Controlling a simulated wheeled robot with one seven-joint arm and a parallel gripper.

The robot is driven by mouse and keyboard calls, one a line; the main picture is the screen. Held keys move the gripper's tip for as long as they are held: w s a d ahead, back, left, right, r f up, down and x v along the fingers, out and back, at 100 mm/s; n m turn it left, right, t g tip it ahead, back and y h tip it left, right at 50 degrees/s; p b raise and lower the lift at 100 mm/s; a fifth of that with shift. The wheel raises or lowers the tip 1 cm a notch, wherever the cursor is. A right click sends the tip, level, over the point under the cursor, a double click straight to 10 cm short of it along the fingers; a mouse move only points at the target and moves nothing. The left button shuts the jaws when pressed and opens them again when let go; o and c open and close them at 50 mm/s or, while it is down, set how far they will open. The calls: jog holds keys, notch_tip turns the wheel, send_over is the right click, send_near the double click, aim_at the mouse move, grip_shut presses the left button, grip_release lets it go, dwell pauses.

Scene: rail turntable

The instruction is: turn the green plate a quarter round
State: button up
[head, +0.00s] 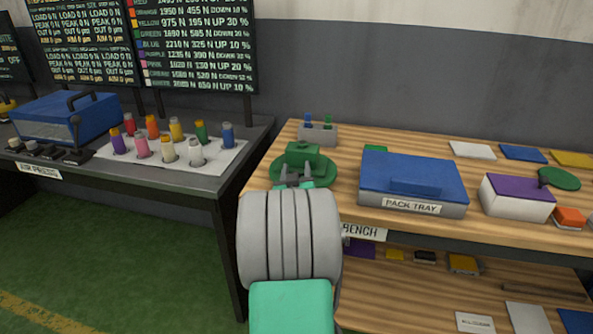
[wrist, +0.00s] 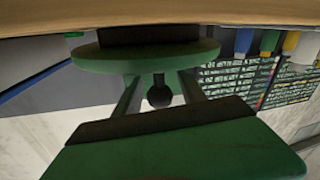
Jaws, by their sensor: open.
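The green plate (head: 279,176) is a round disc on the left end of the wooden bench. A smaller green block (head: 303,155) shows at its middle in the head view. In the wrist view, which looks upside down, the plate (wrist: 100,60) hangs from a dark base under the bench top. A dark round knob (wrist: 159,95) on a short stem shows at the plate's middle. My gripper (head: 295,178) is open at the plate's near side. In the wrist view its fingers (wrist: 160,84) stand either side of the knob; contact cannot be told.
A blue-topped pack tray (head: 413,181) stands right of the plate. A small grey holder (head: 318,134) is close behind it. A purple-topped box (head: 516,198) is further right. A dark table (head: 150,182) with several coloured bottles stands left, across a gap.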

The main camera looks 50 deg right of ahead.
jog(key=shift+c, duration=0.5)
grip_shut()
dwell(0.8)
